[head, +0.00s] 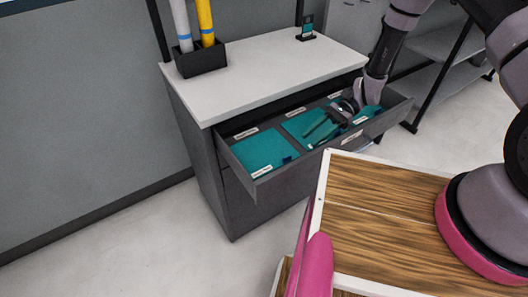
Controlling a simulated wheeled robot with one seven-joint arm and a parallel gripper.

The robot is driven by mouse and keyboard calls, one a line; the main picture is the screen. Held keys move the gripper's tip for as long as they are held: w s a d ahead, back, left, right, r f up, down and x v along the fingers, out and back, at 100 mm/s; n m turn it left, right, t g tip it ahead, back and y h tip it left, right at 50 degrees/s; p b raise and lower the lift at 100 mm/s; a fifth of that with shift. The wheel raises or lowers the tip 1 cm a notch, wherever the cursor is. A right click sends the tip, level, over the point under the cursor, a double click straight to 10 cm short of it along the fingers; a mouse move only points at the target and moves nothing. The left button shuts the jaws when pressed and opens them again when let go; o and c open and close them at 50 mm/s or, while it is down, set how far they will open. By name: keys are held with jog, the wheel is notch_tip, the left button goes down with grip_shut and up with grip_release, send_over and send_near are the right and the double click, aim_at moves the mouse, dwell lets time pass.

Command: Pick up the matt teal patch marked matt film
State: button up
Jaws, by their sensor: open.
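Teal patches lie in the open drawer: a large one at the left (264,150), one in the middle (297,126), and one at the right (371,113), partly hidden by my arm. Small white labels sit by them, such as one at the drawer's front left (262,171). Their print is too small to read, so I cannot tell which patch is marked matt film. My gripper (308,138) is inside or just over the drawer, open, its dark fingers pointing left across the middle patch. I cannot tell whether they touch it.
The drawer's front wall (300,158) stands below the white cabinet top (265,60). Open floor lies left of the cabinet.

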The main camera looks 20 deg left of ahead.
aim_at(287, 157)
jog(key=x, duration=0.5)
jog(key=shift+s+f, duration=0.1)
jog(key=shift+f, duration=0.05)
jog(key=shift+r+x, duration=0.2)
jog(key=shift+x, duration=2.8)
jog(key=shift+a, duration=0.2)
grip_shut()
